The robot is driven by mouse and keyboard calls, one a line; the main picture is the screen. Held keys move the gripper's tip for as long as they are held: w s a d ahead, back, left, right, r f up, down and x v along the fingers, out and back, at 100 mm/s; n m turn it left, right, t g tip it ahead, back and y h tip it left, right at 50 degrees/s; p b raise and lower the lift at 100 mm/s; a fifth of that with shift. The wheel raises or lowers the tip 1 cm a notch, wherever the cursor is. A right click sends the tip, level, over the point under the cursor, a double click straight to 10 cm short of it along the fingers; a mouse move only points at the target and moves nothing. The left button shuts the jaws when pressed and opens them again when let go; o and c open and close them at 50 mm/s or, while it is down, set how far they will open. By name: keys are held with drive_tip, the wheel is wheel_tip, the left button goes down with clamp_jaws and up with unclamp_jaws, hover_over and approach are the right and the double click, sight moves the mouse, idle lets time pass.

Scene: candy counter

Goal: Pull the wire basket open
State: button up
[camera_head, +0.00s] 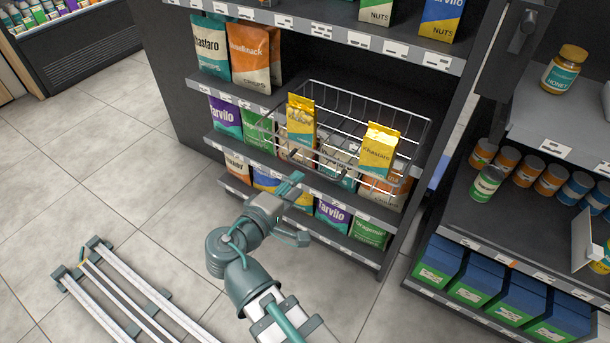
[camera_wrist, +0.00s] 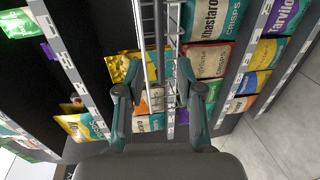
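The wire basket (camera_head: 347,93) sits in the middle bay of the dark shelf unit, with two upright yellow bags (camera_head: 301,124) (camera_head: 378,152) in it. In the wrist view its wires (camera_wrist: 160,40) run between and beyond my fingers. My gripper (camera_head: 293,210) is in front of the shelf unit, below and before the basket's front in the head view. Its two fingers are spread, with nothing held. In the wrist view my open gripper (camera_wrist: 158,68) points at the basket front, and the fingertips overlap the wires. I cannot tell whether they touch.
Snack bags (camera_head: 333,212) fill the shelves below the basket, with price-label edges sticking out. A second shelf unit with cans (camera_head: 487,183) and blue-green boxes (camera_head: 510,303) stands at the right. A pale rail frame (camera_head: 130,300) lies on the floor at lower left. The tiled floor at left is clear.

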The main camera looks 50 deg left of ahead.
drive_tip(key=shift+v, duration=1.95)
drive_tip(key=w+d+f+m+g+h, duration=0.2)
drive_tip(key=d+f+g, duration=0.1)
drive_tip(key=f, duration=0.8)
drive_tip(key=w+d+f+m+g+h, duration=0.1)
drive_tip(key=w+d+f+g+h, duration=0.2)
drive_tip(key=f, duration=0.7)
drive_tip(key=w+d+f+m+g+h, duration=0.2)
drive_tip(key=w+d+f+m+g, duration=0.15)
drive_tip(key=d+f, duration=0.7)
drive_tip(key=w+d+f+m+g+h, duration=0.1)
drive_tip(key=w+d+f+m+g, duration=0.2)
drive_tip(key=d+f, duration=0.75)
drive_tip(key=s+d+f+m+g+y, duration=0.1)
drive_tip(key=s+d+f+m+g, duration=0.3)
drive_tip(key=d, duration=0.5)
drive_tip(key=s+d+f+m+g+y, duration=0.1)
drive_tip(key=s+d+f+m+g, duration=0.3)
drive_tip(key=d, duration=0.5)
drive_tip(key=s+d+f+m+g+y, duration=0.15)
drive_tip(key=s+d+f+m, duration=0.35)
drive_tip(key=d, duration=0.5)
wheel_tip(320, 180, up, 16)
drive_tip(key=n+p, duration=0.1)
drive_tip(key=p, duration=1.4)
